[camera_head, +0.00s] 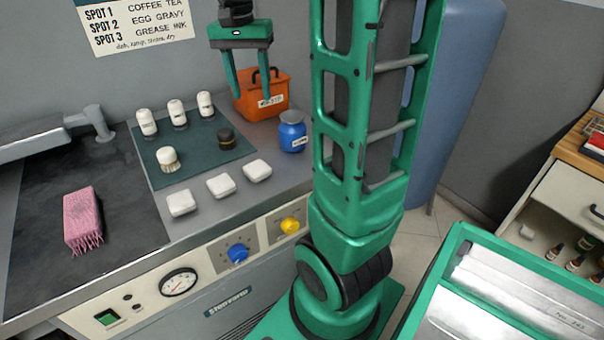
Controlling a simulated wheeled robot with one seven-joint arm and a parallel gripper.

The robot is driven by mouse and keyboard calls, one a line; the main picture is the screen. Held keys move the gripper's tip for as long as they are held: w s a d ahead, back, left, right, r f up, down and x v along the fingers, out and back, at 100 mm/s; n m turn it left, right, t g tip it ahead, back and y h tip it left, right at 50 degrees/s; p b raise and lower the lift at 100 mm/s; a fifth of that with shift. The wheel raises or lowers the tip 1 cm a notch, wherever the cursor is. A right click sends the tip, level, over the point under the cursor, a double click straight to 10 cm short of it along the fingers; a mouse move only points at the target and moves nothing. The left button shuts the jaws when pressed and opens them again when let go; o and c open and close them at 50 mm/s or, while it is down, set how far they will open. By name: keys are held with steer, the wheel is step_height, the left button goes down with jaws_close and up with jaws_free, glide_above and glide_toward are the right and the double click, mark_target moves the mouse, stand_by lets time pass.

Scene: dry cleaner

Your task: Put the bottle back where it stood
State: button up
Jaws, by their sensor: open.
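Three white bottles stand upright in a row at the back of a dark green mat (213,160): a left one (147,123), a middle one (177,114) and a right one (206,105). Small dark marks on them are too small to read. Which one the task means, I cannot tell. My gripper (253,96) is open and empty, pointing down, to the right of the bottles in the picture. Its fingers overlap the orange bin (258,104) in view; its height above the counter is unclear.
A blue jar (292,136) stands to the right. Three white pads (221,185) line the front edge. A pink fringed cloth (83,221) lies on the dark board (120,215).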

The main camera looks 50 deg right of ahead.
steer(key=s+a+f+n, duration=0.2)
steer(key=s+f, duration=0.1)
steer(key=s, duration=0.4)
steer(key=s+a+f+n, duration=0.2)
steer(key=s+f, duration=0.2)
steer(key=s, duration=0.3)
steer(key=s+a+f+n+y, duration=0.1)
steer(key=s+f, duration=0.3)
steer(key=s, duration=0.4)
steer(key=shift+a+f+n, duration=0.15)
steer(key=shift+a+n, duration=0.35)
steer(key=shift+a, duration=0.15)
